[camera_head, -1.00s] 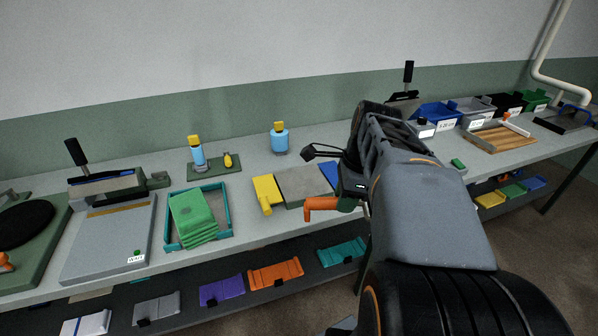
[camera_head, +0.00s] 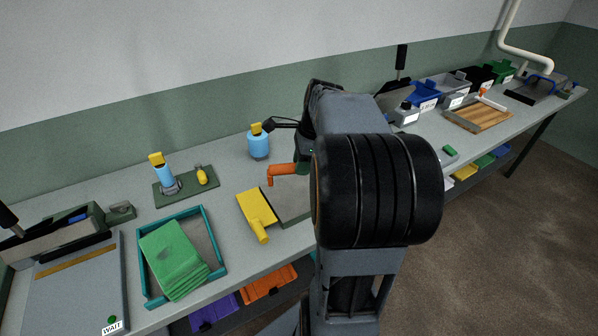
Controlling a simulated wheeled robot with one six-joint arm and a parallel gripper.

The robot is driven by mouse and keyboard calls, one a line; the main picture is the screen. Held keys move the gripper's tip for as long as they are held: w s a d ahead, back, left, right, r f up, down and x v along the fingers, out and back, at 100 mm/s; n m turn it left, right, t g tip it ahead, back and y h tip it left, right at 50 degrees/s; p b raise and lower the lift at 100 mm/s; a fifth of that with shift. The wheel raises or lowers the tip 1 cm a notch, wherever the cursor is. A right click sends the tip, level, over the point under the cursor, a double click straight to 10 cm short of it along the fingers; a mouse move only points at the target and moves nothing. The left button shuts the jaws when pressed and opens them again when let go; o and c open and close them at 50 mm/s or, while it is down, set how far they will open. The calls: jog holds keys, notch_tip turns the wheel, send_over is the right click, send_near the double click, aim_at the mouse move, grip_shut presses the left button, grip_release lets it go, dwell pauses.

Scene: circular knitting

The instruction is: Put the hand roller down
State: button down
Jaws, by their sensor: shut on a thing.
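The hand roller shows as a bent orange handle (camera_head: 283,170) sticking out to the left of my arm. My gripper (camera_head: 304,163) is shut on it, mostly hidden behind my arm.
A yellow-handled tool (camera_head: 257,214) lies left of the plate. A blue bottle (camera_head: 258,143) stands behind. A teal tray (camera_head: 219,262) holds green cloths at left. Bins (camera_head: 425,95) and a wooden board (camera_head: 478,116) stand at right. My arm covers the bench's middle.

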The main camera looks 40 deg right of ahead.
jog(key=w+d+f, duration=0.1)
jog(key=f, duration=0.1)
jog(key=w+d+f, duration=0.1)
jog(key=w+f, duration=0.1)
jog(key=w+d+f, duration=0.1)
jog(key=f, duration=0.1)
jog(key=shift+w, duration=0.4)
jog(key=shift+w+d+f+p, duration=0.1)
jog(key=shift+f+p, duration=0.2)
jog(key=shift+f, duration=1.4)
jog(key=shift+f, duration=0.2)
jog(key=c, duration=0.8)
grip_release()
jog(key=shift+r, duration=0.1)
